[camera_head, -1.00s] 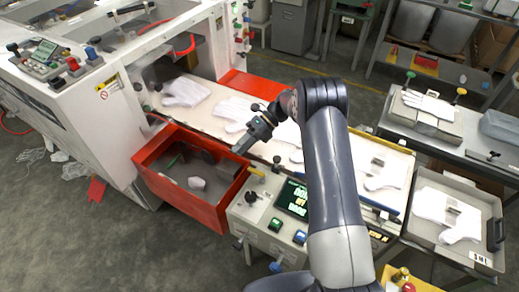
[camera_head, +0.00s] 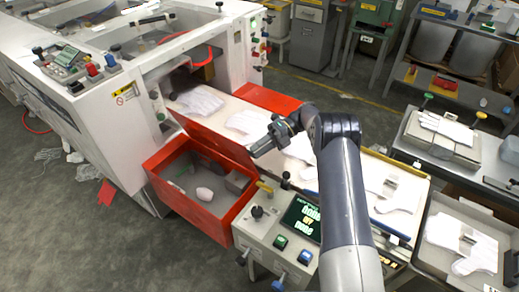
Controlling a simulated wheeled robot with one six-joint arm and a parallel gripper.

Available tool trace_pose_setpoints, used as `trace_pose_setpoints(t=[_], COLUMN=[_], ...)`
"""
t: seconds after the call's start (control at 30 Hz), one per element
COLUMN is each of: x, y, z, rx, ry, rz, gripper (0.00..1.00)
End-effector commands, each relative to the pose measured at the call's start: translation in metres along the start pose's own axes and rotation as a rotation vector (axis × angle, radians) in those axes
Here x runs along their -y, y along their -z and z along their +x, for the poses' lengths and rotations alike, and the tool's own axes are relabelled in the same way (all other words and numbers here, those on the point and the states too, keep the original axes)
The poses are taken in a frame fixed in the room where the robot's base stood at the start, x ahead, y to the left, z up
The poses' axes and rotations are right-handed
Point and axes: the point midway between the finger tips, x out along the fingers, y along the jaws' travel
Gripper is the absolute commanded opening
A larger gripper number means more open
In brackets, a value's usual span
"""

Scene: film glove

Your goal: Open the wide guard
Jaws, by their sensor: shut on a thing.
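A long red panel (camera_head: 212,139), which looks like the wide guard, runs along the near side of the white conveyor, between the belt and the red bin. My gripper (camera_head: 255,150) is at the right end of this panel, pointing down and left, with its jaws shut. It appears shut on the panel's end, but the contact is small and partly hidden by the dark jaws. My grey arm reaches up from the lower right, over the control box and the belt.
An open red bin (camera_head: 192,188) holding a white lump stands below the panel. White gloves (camera_head: 244,121) lie along the belt. A control box (camera_head: 277,226) with a green screen stands at front. The white machine (camera_head: 110,125) is at left; open floor lies front left.

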Motion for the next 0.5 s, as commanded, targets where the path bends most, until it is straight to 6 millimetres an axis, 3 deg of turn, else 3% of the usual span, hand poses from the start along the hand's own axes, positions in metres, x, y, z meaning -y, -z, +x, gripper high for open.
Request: trace_pose_setpoints(t=[0.07,0.1,0.33,0.5], x=[-0.0009,-0.0008,-0.0003,0.0], y=[-0.001,-0.001,-0.0005,-0.0003], z=[-0.0009,-0.0008,-0.0004,-0.0001], rx=[0.004,0.004,0.003,0.002], ry=[0.001,0.001,0.002,0.002], rz=[-0.002,-0.002,-0.001,-0.001], gripper=[0.0,0.38,0.57,0.58])
